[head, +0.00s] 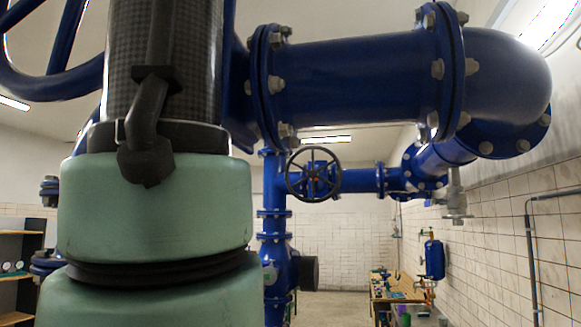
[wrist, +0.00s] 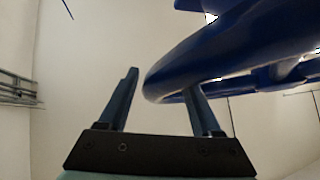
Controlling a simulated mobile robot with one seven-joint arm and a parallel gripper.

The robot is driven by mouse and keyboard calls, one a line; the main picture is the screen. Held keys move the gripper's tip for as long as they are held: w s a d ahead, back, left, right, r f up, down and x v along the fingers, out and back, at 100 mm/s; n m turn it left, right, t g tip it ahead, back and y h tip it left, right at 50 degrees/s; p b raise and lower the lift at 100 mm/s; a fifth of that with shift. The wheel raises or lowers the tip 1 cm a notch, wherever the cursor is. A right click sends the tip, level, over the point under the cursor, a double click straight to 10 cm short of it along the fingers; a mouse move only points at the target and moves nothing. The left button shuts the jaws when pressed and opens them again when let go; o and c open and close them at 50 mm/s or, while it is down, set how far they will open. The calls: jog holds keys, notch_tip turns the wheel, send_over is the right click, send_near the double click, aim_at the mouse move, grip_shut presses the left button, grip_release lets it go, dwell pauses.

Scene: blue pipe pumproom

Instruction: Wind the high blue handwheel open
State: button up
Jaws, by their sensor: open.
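The high blue handwheel shows in the head view as a thick curved blue rim (head: 45,88) at the upper left, partly cut off by the frame and hidden behind my arm. In the wrist view its rim (wrist: 235,55) curves in from the upper right. My gripper (wrist: 162,80) is open, its two fingers pointing up at the rim. The rim's curved left end shows between the fingers and covers the tip of the right finger. The left finger stands apart from the rim. I cannot tell whether the right finger touches it. My gripper is not visible in the head view.
A large flanged blue pipe (head: 355,78) crosses the upper right of the head view. A smaller dark handwheel (head: 313,173) sits on a valve farther back. A workbench (head: 395,287) stands by the tiled right wall, and shelves (head: 18,262) stand at left.

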jog(key=shift+c, duration=0.2)
grip_shut()
jog(key=shift+r, duration=0.1)
dwell(1.2)
